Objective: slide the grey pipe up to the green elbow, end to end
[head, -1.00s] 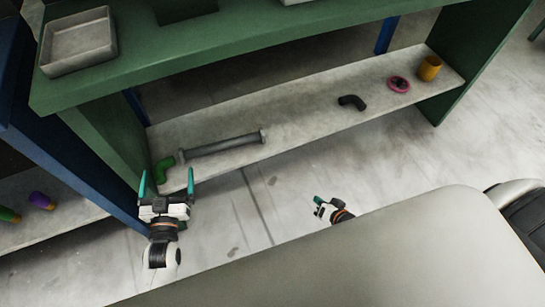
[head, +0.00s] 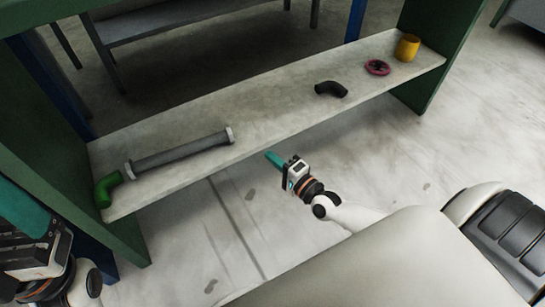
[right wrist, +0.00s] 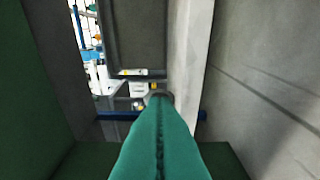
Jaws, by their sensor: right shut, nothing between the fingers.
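The grey pipe (head: 182,152), with a flange at each end, lies on the low shelf towards its left end. The green elbow (head: 106,188) lies just left of the pipe's left flange. They are very close, and I cannot tell whether they touch. My right gripper (head: 274,159) is shut and empty, in front of the shelf's front edge, to the right of the pipe and apart from it. Its teal fingers (right wrist: 160,120) are together in the right wrist view. My left gripper (head: 22,212) is at the lower left, cut by the picture edge; its opening is hidden.
The pale shelf (head: 255,112) also holds a black elbow (head: 331,89), a pink ring (head: 377,68) and a yellow cup (head: 407,48) to the right. Green side panels (head: 50,165) close both ends. The shelf is bare between the pipe and the black elbow.

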